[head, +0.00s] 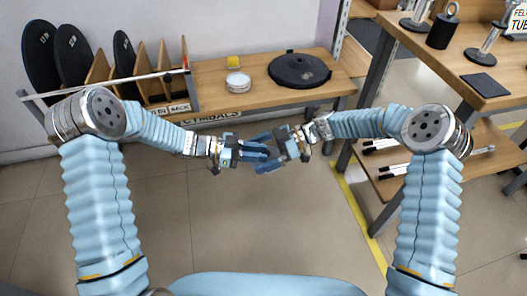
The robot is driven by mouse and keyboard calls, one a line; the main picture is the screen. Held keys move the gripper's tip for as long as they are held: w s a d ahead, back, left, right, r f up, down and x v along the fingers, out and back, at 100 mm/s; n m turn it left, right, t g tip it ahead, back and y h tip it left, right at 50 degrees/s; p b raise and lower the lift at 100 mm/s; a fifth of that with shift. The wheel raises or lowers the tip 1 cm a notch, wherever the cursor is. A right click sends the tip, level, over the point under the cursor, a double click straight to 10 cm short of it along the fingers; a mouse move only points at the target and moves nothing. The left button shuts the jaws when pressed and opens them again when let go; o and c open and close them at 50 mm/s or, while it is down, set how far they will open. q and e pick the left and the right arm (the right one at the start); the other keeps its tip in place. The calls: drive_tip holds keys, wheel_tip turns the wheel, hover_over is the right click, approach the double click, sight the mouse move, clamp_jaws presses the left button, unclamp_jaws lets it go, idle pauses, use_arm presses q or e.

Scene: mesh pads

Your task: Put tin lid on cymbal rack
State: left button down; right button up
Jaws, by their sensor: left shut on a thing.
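The cymbal rack (158,88) stands at the left end of the wooden bench, with upright wooden dividers, a pale front rail and large dark discs standing in it. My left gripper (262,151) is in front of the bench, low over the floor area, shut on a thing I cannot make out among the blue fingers. My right gripper (283,146) meets it from the right, fingers overlapping in the picture; whether it is open or shut is unclear. No tin lid can be picked out for certain; a round pale tin (237,82) sits on the bench.
A yellow item (233,62) stands behind the pale tin. A black round pad (299,70) lies on the bench's right part. A wooden table (435,55) with metal stands and a black square pad (485,85) is at the right, with a lower shelf. The floor ahead is clear.

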drive_tip(key=c, duration=1.1)
drive_tip(key=o, duration=1.1)
drive_tip(key=shift+o, duration=0.2)
drive_tip(key=shift+d, duration=0.1)
